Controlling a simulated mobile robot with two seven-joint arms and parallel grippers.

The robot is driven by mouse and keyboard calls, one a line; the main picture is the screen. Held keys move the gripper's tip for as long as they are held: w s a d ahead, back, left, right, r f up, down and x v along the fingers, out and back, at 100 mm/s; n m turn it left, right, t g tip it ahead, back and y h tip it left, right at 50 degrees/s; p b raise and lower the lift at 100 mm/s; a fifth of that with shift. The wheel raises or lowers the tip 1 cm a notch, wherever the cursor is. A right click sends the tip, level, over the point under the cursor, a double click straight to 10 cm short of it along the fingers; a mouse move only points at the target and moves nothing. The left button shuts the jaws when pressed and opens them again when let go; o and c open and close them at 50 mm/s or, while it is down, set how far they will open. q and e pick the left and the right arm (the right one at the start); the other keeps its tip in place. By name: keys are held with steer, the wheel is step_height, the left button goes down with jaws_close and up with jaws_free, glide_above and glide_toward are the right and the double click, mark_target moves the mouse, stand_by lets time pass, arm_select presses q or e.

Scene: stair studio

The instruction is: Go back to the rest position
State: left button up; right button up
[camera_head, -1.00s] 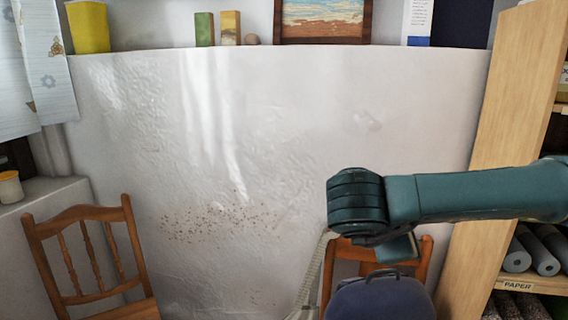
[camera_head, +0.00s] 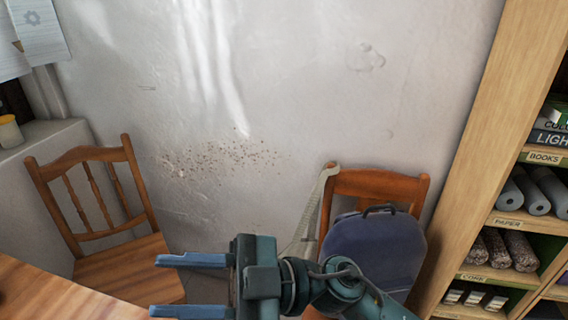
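My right gripper (camera_head: 190,285) is at the bottom centre of the head view, with its arm coming in from the lower right. Its two blue fingers point left and stand well apart, with nothing between them. The fingers are near the right edge of a wooden table top (camera_head: 62,296). My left gripper is not in view.
A wooden chair (camera_head: 100,200) stands at the left by the wall (camera_head: 290,90). A second chair (camera_head: 375,184) holds a dark blue backpack (camera_head: 375,250), just behind my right arm. A wooden shelf (camera_head: 490,110) with paper rolls (camera_head: 540,190) stands at the right.

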steer(key=w+d+f+m+t+h, duration=0.4)
steer(key=w+d+f+m+t, duration=0.15)
steer(key=m+t, duration=0.5)
steer(key=w+d+f+m+t+h, duration=0.45)
steer(key=w+d+m+t, duration=0.2)
steer(key=m+t, duration=0.4)
steer(key=s+d+f+m+g+h, duration=0.1)
steer(key=s+d+f+h, duration=0.2)
steer(key=f, duration=0.5)
steer(key=s+d+f+m+g+h, duration=0.1)
steer(key=s+d+f+g+h, duration=0.1)
steer(key=f, duration=0.6)
steer(key=s+d+f+g+h, duration=0.1)
steer(key=s+d+f+h, duration=0.3)
steer(key=d+f, duration=0.4)
steer(key=shift+s+f+m+g+p, duration=0.2)
steer(key=shift+s+m+g+p, duration=0.2)
steer(key=shift+s, duration=0.3)
